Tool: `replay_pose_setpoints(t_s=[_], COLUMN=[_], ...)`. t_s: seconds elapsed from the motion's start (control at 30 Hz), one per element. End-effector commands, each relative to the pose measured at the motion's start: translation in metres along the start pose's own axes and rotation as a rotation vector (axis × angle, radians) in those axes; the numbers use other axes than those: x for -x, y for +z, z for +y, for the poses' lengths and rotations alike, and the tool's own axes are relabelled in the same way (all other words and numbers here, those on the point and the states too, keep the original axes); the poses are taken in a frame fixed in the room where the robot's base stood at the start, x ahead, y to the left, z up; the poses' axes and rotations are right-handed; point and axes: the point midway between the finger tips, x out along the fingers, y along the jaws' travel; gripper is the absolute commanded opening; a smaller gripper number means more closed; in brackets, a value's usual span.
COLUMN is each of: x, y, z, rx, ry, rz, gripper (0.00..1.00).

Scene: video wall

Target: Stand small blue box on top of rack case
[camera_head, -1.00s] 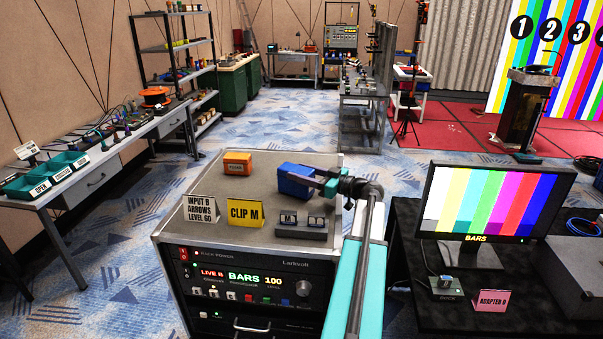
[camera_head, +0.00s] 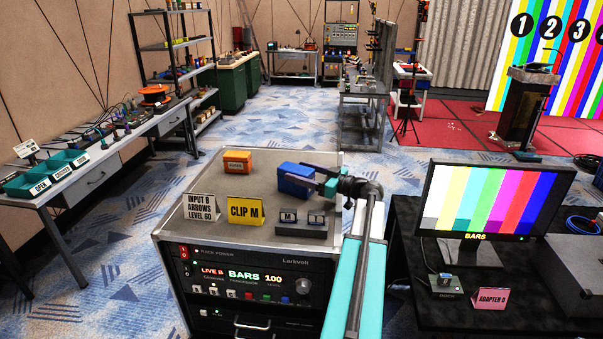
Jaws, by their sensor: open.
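The small blue box (camera_head: 294,181) rests on the grey top of the rack case (camera_head: 222,222), towards its right side. My gripper (camera_head: 318,179) is open at the box's right end, with its arm reaching in from the lower right. The far finger lies close to the box's upper right edge. I cannot tell whether either finger touches the box. The box's right end is partly hidden by the fingers.
On the case top stand an orange box (camera_head: 238,161), a white sign card (camera_head: 201,207), a yellow CLIP M card (camera_head: 245,211) and a small two-key block (camera_head: 301,222). A monitor (camera_head: 494,204) stands on the black table at right. The middle of the case top has free room.

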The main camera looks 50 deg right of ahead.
Motion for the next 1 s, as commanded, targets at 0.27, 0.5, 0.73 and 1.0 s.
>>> replay_pose_setpoints(t_s=[0.27, 0.5, 0.73, 1.0], x=[0.017, 0.052, 0.087, 0.115], y=[0.0, 0.001, 0.001, -0.001], z=[0.0, -0.001, 0.0, 0.0], rx=[0.0, 0.001, 0.0, 0.001], ry=[0.002, 0.002, 0.001, 0.0], rz=[0.0, 0.0, 0.0, 0.0], gripper=[0.65, 0.65, 0.65, 0.65])
